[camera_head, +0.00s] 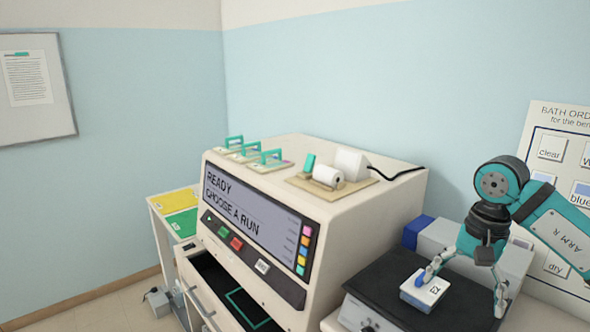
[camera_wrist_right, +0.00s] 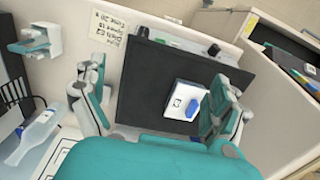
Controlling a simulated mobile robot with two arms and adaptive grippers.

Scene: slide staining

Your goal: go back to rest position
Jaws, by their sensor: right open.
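My right gripper (camera_head: 465,288) comes in from the right, above the black plate (camera_head: 385,277), with its fingers spread apart. In the right wrist view, the open fingers (camera_wrist_right: 160,105) stand on either side of the view with nothing held between them. A small white block (camera_head: 424,290) with a label and a blue part sits on the black plate near one finger. It also shows in the right wrist view (camera_wrist_right: 180,99), close to the right-hand finger; I cannot tell whether they touch. My left gripper is not in view.
A large white machine (camera_head: 345,232) with a screen reading "READY CHOOSE A RUN" stands left of the plate. Teal-handled racks (camera_head: 270,160) and a paper roll (camera_head: 328,176) are on top. A grey box (camera_head: 450,240) stands behind the plate, before a wall poster (camera_head: 570,118).

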